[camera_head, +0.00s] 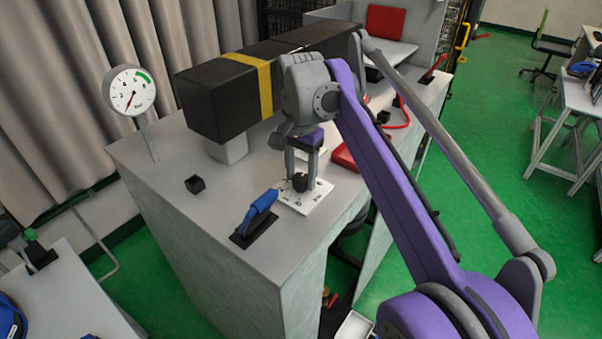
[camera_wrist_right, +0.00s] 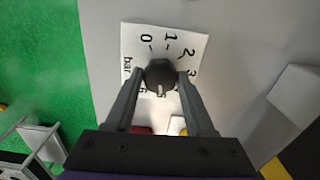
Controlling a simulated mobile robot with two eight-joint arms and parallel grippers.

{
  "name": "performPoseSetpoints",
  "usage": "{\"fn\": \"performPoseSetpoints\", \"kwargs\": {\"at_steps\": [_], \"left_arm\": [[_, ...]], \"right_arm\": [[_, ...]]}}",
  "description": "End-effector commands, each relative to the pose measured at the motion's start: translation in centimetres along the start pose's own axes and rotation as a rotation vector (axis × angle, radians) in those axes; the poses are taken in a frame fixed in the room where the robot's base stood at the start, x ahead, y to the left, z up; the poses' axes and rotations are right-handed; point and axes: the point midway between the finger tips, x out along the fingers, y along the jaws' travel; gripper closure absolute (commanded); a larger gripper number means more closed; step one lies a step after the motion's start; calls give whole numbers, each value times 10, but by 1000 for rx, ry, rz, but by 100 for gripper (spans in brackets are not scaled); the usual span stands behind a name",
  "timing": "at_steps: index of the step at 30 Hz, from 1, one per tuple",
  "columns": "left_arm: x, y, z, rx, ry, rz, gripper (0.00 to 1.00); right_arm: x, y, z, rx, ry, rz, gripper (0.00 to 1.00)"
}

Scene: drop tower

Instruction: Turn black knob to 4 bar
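The black knob (camera_head: 300,183) sits on a white dial plate (camera_head: 318,199) on the grey bench. In the right wrist view the knob (camera_wrist_right: 160,73) has a pale mark pointing down the picture, and the numbers 0 to 3 show; those near the mark are partly hidden. My right gripper (camera_head: 301,172) points down over it. Its fingers (camera_wrist_right: 160,76) lie on both sides of the knob and appear to touch it. A round pressure gauge (camera_head: 132,91) stands at the back left; its red needle points lower left, below the 2. My left gripper is out of view.
A blue handle (camera_head: 259,212) on a black base stands close left of the dial plate. A small black box (camera_head: 195,184) lies farther left. A long black beam with a yellow band (camera_head: 264,85) stands behind my gripper. A red object (camera_head: 345,157) lies right of the plate.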

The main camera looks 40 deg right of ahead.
Motion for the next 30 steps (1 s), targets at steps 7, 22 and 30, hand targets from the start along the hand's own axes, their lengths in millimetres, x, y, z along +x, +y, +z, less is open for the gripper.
{"fn": "performPoseSetpoints", "kwargs": {"at_steps": [7,22,30], "left_arm": [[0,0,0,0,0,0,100],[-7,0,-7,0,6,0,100],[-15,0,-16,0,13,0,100]], "right_arm": [[0,0,0,0,0,0,99],[-2,0,0,-143,1,-1,100],[-2,0,0,-358,1,-1,100]]}}
